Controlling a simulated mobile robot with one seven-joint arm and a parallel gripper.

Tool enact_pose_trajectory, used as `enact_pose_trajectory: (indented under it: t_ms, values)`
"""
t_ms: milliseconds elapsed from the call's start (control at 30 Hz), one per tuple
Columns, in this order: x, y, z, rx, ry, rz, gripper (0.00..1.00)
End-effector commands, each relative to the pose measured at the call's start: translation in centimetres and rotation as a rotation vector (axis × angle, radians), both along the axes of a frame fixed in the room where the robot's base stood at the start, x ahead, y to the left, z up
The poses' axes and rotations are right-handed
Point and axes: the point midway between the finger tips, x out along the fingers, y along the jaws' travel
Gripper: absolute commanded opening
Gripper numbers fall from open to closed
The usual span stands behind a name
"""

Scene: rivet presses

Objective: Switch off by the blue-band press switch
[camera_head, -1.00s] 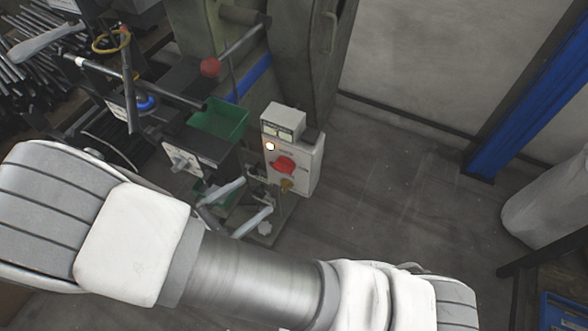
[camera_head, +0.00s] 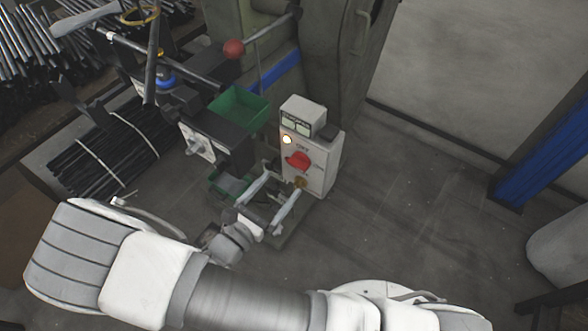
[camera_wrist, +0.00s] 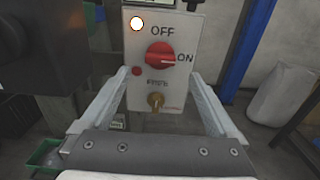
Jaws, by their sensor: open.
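The blue-band press (camera_head: 333,70) stands at the back, with a blue band (camera_head: 275,74) on its body. Its light grey switch box (camera_head: 321,163) carries a red rotary knob (camera_head: 299,159), also in the wrist view (camera_wrist: 160,56). The knob's white mark points right, toward the word ON; OFF is printed above it. A lamp (camera_wrist: 137,23) at upper left of the knob is lit. My gripper (camera_head: 284,182) is open and empty in front of the box. In the wrist view its fingers (camera_wrist: 159,75) frame the box's lower part, tips slightly below the knob.
A small meter box (camera_head: 303,115) sits on top of the switch box. A brass key (camera_wrist: 155,101) is below the knob. A green bin (camera_head: 238,108), a red ball-ended lever (camera_head: 234,49) and bundled rods (camera_head: 105,150) lie to the left.

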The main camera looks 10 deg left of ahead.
Motion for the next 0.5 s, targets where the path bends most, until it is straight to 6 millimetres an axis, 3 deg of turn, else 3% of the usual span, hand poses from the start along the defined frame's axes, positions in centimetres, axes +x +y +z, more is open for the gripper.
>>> enact_pose_trajectory:
  t_ms: [233,500]
  values:
    - [4.4,-1.9,-0.1,0.0,0.0,-0.003,0.95]
    - [6.4,-2.7,0.0,0.001,0.001,-0.001,0.95]
